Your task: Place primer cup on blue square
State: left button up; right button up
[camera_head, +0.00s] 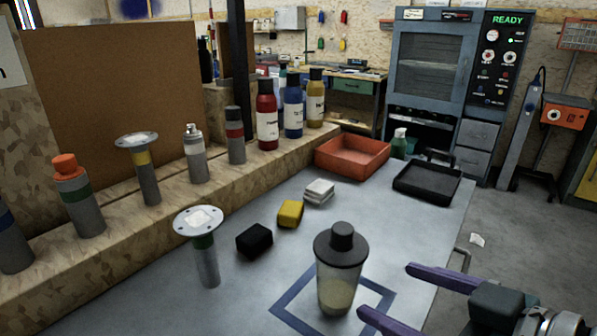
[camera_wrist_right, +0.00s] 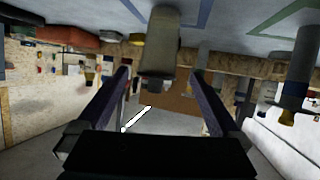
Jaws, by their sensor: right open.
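The primer cup (camera_head: 337,288) is a clear tapered cup with pale contents and a dark lid. In the head view it stands upright on the table, its base inside the blue square (camera_head: 290,318), a blue outline partly hidden behind the cup. My right gripper (camera_head: 386,290) is open to the right of the cup, its purple fingers pointing toward it and apart from it. In the right wrist view the cup (camera_wrist_right: 160,45) shows upside down, ahead of and between the open fingers (camera_wrist_right: 159,72). My left gripper is not in view.
A grey can with a flanged top (camera_head: 206,262), a black block (camera_head: 254,240), a yellow block (camera_head: 290,214) and a white stack (camera_head: 319,192) lie left of and behind the cup. A red tray (camera_head: 352,153) and black tray (camera_head: 427,184) sit farther back. Bottles line the wooden ledge.

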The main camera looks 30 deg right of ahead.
jog(key=s+a+g+h, duration=0.1)
jog(key=s+a+g, duration=0.6)
jog(key=s+g, duration=0.2)
jog(key=shift+s+r+g, duration=0.3)
jog(key=shift+s+g, duration=0.1)
jog(key=shift+s, duration=0.4)
